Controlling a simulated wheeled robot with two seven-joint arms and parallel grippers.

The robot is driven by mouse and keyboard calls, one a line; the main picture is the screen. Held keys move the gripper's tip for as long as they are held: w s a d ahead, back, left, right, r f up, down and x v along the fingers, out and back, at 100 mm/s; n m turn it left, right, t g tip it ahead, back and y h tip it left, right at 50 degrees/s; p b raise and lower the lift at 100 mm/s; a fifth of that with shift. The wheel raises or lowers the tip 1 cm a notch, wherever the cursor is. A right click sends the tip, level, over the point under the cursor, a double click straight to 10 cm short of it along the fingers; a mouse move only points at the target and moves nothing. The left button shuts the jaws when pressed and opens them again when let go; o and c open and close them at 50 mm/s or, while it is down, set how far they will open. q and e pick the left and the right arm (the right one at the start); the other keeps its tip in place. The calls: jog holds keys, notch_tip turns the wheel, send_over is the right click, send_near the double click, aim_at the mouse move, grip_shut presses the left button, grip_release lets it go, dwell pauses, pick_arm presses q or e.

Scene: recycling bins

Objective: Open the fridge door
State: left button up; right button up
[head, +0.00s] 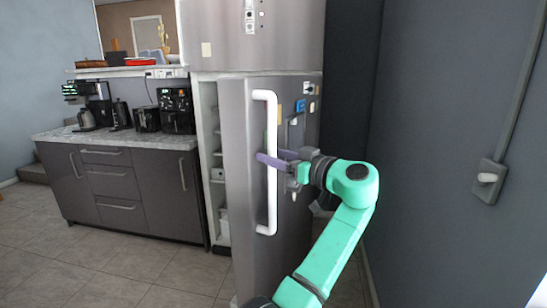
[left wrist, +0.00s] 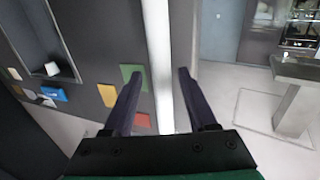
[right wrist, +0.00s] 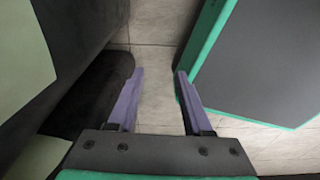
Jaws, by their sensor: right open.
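The grey fridge door (head: 245,200) stands ajar, and a strip of shelved interior (head: 215,160) shows along its left side. A long white vertical handle (head: 271,205) runs down the door. My left gripper (head: 270,160) is at the handle's middle height. In the left wrist view the white handle (left wrist: 158,60) passes between the two spread purple fingers of my left gripper (left wrist: 160,75); the fingers are open, and I cannot tell whether either touches it. My right gripper (right wrist: 158,75) is open and empty above the floor; it is not in the head view.
A dark cabinet (head: 130,185) with coffee machines (head: 177,110) on its counter stands left of the fridge. A grey wall (head: 450,200) with a switch box (head: 489,180) is close on the right. Tiled floor (head: 130,275) in front of the cabinet is clear.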

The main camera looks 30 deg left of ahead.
pick_arm(q)
jog(key=b+v, duration=0.1)
jog(key=v, duration=1.3)
jog(key=shift+d, duration=0.25)
